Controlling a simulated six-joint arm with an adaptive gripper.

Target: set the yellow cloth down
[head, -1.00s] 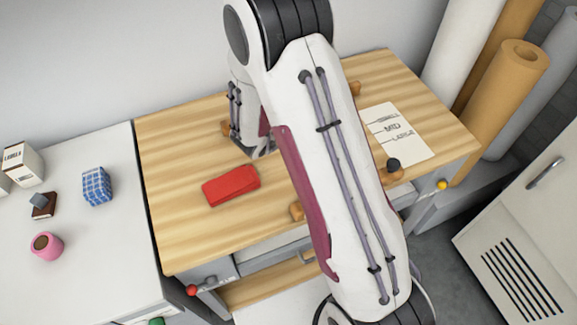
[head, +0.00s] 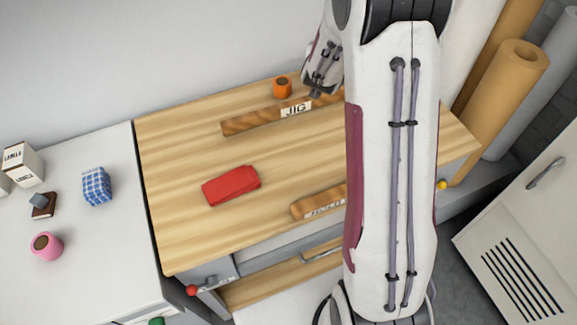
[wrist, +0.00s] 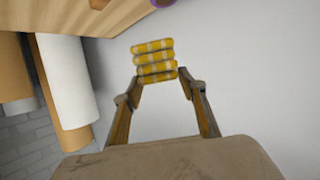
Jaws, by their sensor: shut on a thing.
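The yellow cloth (wrist: 153,60), folded with pale stripes, shows only in the wrist view. My gripper (wrist: 160,77) is shut on it, with the cloth between the fingertips and pale wall or floor behind. The cloth is hidden in the head view, where my arm covers the right part of the wooden table (head: 180,135). My wrist end shows at the table's back, near the bar marked JIG (head: 250,121).
A red folded cloth (head: 231,185) lies at table centre-left, and an orange pot (head: 282,88) stands behind the JIG bar. A HOLD bar (head: 318,202) lies at the front. Left, a white counter (head: 90,270) carries a blue checked cloth (head: 96,186) and pink cup (head: 46,246). Rolls (head: 515,80) stand right.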

